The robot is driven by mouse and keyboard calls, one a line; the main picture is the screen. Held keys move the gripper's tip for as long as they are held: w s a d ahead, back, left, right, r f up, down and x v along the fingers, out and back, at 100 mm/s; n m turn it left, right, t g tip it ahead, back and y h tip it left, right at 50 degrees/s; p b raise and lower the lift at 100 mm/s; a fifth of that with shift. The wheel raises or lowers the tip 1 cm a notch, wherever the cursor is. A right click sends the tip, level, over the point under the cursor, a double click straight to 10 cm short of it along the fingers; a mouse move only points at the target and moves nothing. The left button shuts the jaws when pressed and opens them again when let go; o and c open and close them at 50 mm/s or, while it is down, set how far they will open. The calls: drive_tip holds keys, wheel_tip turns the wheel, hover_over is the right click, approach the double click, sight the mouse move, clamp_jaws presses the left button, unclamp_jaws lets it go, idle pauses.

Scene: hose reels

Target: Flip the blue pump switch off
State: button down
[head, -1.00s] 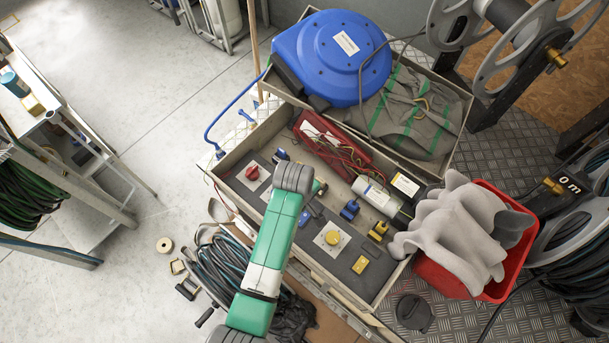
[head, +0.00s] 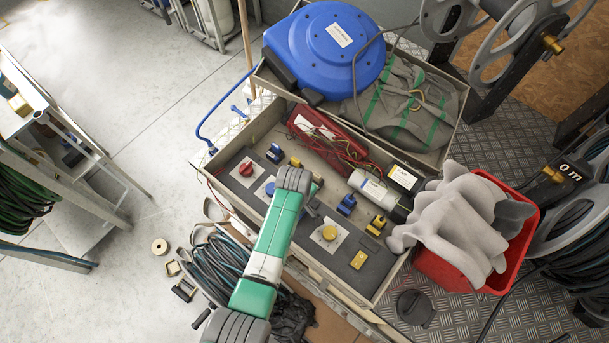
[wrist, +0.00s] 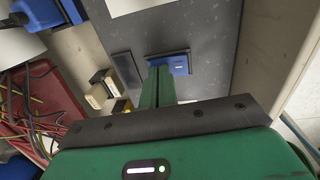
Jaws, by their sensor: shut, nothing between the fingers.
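The blue switch (wrist: 172,62) sits in a dark frame on the grey panel in the wrist view. My gripper (wrist: 158,72) is shut and empty, its green fingertips close to the near edge of the switch. I cannot tell whether they touch it. In the head view my arm stretches over the open case and its wrist covers part of the panel, so the switch is not clearly seen there. Which way the rocker is tilted is unclear.
A red knob (head: 246,169), blue knob (head: 270,188), yellow knob (head: 330,232) and yellow switch (head: 358,260) share the panel. A red box (head: 325,133) with wires and a white cylinder (head: 372,187) lie behind. A blue reel (head: 330,50) stands at the back.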

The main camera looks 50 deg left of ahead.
drive_tip(key=shift+w+f, duration=0.1)
drive_tip(key=shift+w, duration=0.05)
drive_tip(key=shift+s+d+p, duration=0.15)
drive_tip(key=shift+s+p, duration=0.3)
drive_tip(key=shift+p, duration=0.35)
drive_tip(key=shift+s+d+p, duration=0.1)
drive_tip(key=shift+s+p, duration=0.2)
drive_tip(key=shift+s, duration=0.15)
drive_tip(key=r+p, duration=0.6)
drive_tip(key=shift+s, duration=0.2)
wheel_tip(320, 180, up, 8)
drive_tip(key=s, duration=0.1)
drive_tip(key=shift+s+d, duration=0.1)
